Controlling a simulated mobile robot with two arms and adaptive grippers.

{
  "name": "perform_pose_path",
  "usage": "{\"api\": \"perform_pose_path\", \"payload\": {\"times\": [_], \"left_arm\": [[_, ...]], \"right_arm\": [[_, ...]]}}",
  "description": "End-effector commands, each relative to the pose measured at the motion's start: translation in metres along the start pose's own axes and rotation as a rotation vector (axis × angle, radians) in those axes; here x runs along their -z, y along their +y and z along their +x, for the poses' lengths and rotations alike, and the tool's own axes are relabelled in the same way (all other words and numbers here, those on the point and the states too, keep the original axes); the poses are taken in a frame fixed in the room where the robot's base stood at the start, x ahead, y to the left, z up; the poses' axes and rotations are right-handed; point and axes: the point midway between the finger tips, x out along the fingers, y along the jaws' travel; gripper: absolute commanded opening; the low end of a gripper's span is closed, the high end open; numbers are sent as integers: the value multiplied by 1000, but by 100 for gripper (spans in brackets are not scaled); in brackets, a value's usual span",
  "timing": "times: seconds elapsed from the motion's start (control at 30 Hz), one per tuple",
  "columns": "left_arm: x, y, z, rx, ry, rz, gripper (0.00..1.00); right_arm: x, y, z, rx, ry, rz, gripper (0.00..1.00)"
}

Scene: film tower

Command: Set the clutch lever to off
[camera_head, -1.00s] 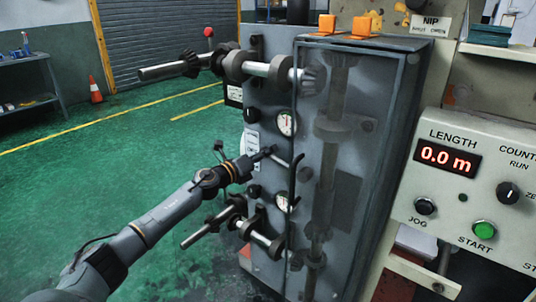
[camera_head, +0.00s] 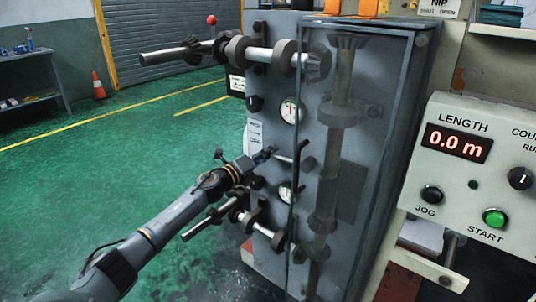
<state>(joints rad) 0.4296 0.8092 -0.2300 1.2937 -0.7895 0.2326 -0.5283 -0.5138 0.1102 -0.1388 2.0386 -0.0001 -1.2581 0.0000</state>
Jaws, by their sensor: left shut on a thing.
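My left gripper (camera_head: 268,154) reaches in from the lower left to the front of the grey machine cabinet (camera_head: 345,200). It is shut on the end of a short metal lever (camera_head: 284,159), which I take to be the clutch lever. The lever runs right from the fingers, tilting slightly down, towards the black handle (camera_head: 302,156). The fingers cover its end, and the label plate (camera_head: 255,132) beside it is too small to read. My right gripper is not in view.
Round gauges sit above (camera_head: 292,111) and below the lever. Shafts with rollers (camera_head: 235,50) stick out left above and below my arm. A control panel (camera_head: 480,165) stands at the right.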

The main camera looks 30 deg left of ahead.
Motion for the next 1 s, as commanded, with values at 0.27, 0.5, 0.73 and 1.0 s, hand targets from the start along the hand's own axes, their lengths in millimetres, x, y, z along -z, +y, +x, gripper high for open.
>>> {"api": "perform_pose_path", "payload": {"times": [0.27,0.5,0.73,1.0], "left_arm": [[1,2,-1,-4,2,3,39],[0,1,0,-2,1,2,55],[0,1,-3,-2,0,2,55],[1,2,-36,-5,2,3,55]], "right_arm": [[0,0,0,0,0,0,0],[0,0,0,0,0,0,0],[0,0,0,0,2,-1,0],[0,0,0,0,1,-1,0]]}}
